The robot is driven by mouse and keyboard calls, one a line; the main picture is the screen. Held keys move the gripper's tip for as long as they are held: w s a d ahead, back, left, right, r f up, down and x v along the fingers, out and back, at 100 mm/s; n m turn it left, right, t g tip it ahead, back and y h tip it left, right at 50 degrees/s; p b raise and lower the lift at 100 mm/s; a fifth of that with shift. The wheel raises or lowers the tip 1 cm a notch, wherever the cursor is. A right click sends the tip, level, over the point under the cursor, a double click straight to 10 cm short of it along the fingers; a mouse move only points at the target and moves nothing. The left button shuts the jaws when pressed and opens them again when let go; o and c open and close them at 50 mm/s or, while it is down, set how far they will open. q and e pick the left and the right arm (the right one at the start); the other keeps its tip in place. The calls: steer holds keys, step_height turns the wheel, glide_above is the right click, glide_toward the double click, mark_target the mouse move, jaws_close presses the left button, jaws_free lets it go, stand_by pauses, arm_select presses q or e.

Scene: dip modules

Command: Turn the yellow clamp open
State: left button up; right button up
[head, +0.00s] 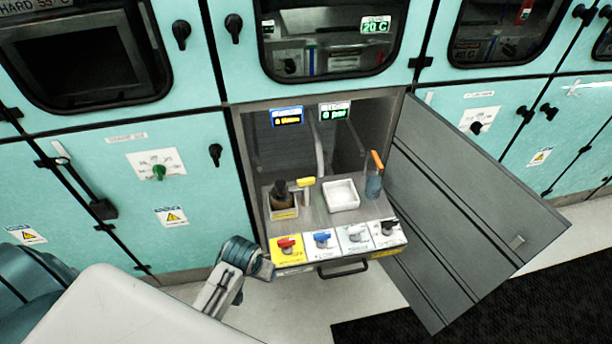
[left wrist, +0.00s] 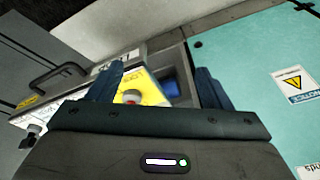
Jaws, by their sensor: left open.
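A yellow clamp-like piece (head: 306,182) stands upright in the pulled-out drawer (head: 318,216), beside a dark brown bottle (head: 279,196); I cannot tell its exact state. My left gripper (head: 264,268) is at the drawer's front left corner, below and apart from the yellow piece. In the left wrist view the left gripper (left wrist: 158,70) is open, with its two dark fingers spread. The yellow piece is not clearly visible there. My right gripper is in neither view.
Red (head: 287,243), blue (head: 322,238), white (head: 355,235) and black (head: 388,227) valve handles line the drawer front. A white tray (head: 341,195) and a blue bottle with an orange top (head: 374,180) stand behind. An open grey door (head: 455,200) blocks the right side.

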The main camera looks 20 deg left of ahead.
arm_select(q)
steer(key=w+r+n, duration=0.2)
steer(key=w, duration=0.8)
step_height(320, 180, up, 14)
steer(key=n+g+h+p, duration=0.1)
steer(key=n+g, duration=0.2)
steer(key=n, duration=0.1)
glide_above(306, 179)
step_height(306, 179, down, 10)
steer(key=shift+r+p, duration=0.1)
steer(key=shift+p, duration=1)
steer(key=c, duration=1)
